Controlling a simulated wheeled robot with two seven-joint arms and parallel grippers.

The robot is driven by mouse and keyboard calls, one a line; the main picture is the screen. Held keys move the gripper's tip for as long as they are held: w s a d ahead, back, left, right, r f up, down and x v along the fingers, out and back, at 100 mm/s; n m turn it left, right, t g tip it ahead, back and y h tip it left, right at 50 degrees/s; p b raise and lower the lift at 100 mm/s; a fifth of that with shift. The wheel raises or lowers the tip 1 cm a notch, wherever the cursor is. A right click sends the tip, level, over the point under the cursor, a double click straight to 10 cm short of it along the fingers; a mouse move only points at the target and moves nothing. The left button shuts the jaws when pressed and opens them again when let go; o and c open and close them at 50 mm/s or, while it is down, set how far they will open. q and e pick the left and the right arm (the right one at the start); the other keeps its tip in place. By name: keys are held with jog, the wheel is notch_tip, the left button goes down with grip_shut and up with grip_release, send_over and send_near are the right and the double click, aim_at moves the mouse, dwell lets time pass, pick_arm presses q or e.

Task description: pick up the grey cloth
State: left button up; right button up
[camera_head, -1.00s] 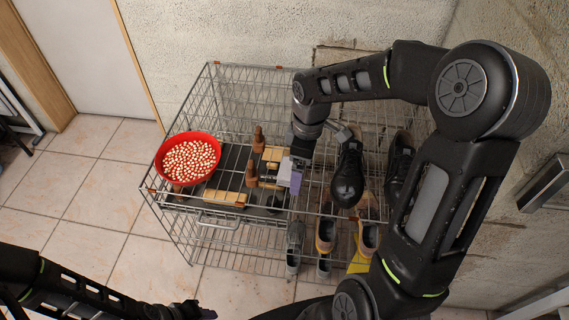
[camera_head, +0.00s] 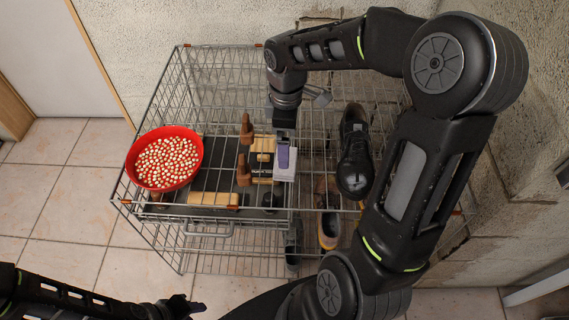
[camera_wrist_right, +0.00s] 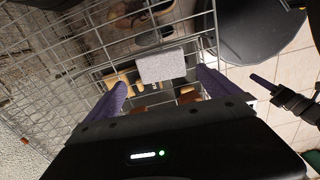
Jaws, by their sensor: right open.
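The grey cloth (camera_head: 286,174) is a small pale rectangle at the wire rack, right of the wooden pieces. In the right wrist view the cloth (camera_wrist_right: 162,65) lies across the wires, ahead of and between my purple fingertips. My right gripper (camera_head: 284,154) is over the cloth in the head view. In the wrist view its fingers (camera_wrist_right: 165,84) are wide apart with nothing held between them. I cannot tell whether they touch the cloth. My left gripper (camera_head: 188,306) is low at the bottom left, away from the rack, and too dark to read.
The wire rack (camera_head: 212,228) holds a red bowl (camera_head: 135,172) of pale round pieces at its left. Brown wooden pieces (camera_head: 245,172) stand close left of the cloth. A black shoe (camera_head: 354,170) is right of my right gripper. More shoes (camera_head: 329,230) are below. Walls stand behind and right.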

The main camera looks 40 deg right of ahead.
aim_at(288, 175)
jog(key=shift+f, duration=0.1)
jog(key=shift+f, duration=1.2)
jog(key=shift+f, duration=0.1)
notch_tip(288, 175, down, 5)
jog(key=shift+s+a+f+b, duration=0.1)
jog(key=shift+b, duration=0.25)
jog(key=shift+c, duration=0.2)
jog(key=c, duration=1.1)
jog(key=shift+c, duration=0.2)
